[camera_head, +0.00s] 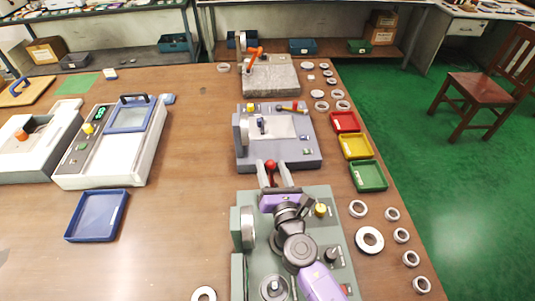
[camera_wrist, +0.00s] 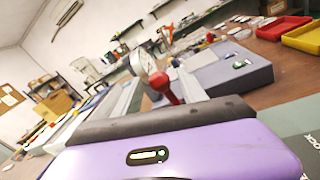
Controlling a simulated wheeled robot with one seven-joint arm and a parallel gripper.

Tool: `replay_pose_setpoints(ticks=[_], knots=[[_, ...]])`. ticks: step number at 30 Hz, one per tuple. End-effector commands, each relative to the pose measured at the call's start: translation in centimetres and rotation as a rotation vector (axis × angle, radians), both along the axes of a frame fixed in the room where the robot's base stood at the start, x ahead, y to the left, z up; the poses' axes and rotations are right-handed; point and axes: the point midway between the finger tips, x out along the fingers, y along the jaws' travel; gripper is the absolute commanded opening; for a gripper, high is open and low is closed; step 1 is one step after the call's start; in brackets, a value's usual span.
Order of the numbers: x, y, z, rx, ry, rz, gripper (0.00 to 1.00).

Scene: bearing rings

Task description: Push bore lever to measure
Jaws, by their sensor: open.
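A red ball knob (camera_head: 270,164), which looks like the bore lever's end, stands by the front edge of the blue-grey gauge station (camera_head: 305,155). My gripper (camera_head: 274,170) is open, its two pale fingers reaching toward this station with the knob between or just above them. In the wrist view the red knob (camera_wrist: 160,82) and its short red stem show between the fingers (camera_wrist: 158,92), with a round dial (camera_wrist: 143,62) behind. Whether a finger touches the knob cannot be told. The lever's base is hidden.
A green-grey station (camera_head: 340,215) lies under my arm. Red (camera_head: 345,122), yellow (camera_head: 356,147) and green (camera_head: 368,176) trays stand right of the blue-grey station. Several metal rings (camera_head: 369,240) lie along the right edge. A blue tray (camera_head: 97,215) lies left; the table between is clear.

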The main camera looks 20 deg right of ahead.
Motion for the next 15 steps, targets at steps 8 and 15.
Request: replay_pose_setpoints(ticks=[8, 15], knots=[[3.9, -0.6, 0.0, 0.001, 0.000, 0.001, 0.49], [4.8, -0.7, 0.0, 0.000, 0.001, 0.001, 0.49]])
